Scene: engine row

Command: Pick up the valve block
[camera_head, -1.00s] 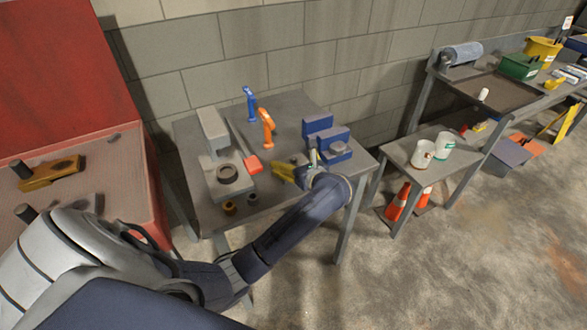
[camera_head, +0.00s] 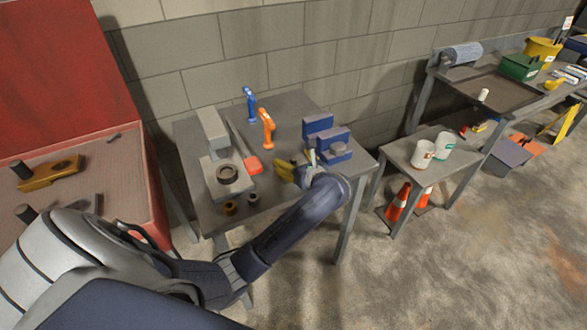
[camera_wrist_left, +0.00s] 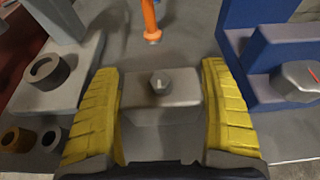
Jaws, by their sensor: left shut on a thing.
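The valve block, a grey block with a small round knob on top (camera_wrist_left: 165,102), sits between the two yellow fingers of my left gripper (camera_wrist_left: 160,75) in the left wrist view. The fingers are closed against its two sides. In the head view my left gripper (camera_head: 288,171) is over the right front part of the grey workbench (camera_head: 281,119), and the wrist largely hides the block. I cannot tell whether the block still touches the bench. My right gripper is in neither view.
Blue vise-like blocks (camera_head: 318,125) stand just right of the gripper. An orange-handled tool (camera_head: 267,128) and a blue one (camera_head: 250,103) stand behind. A grey stepped fixture with a ring (camera_head: 228,174) and small bushings (camera_head: 229,208) lie left. A red cabinet (camera_head: 60,90) is far left.

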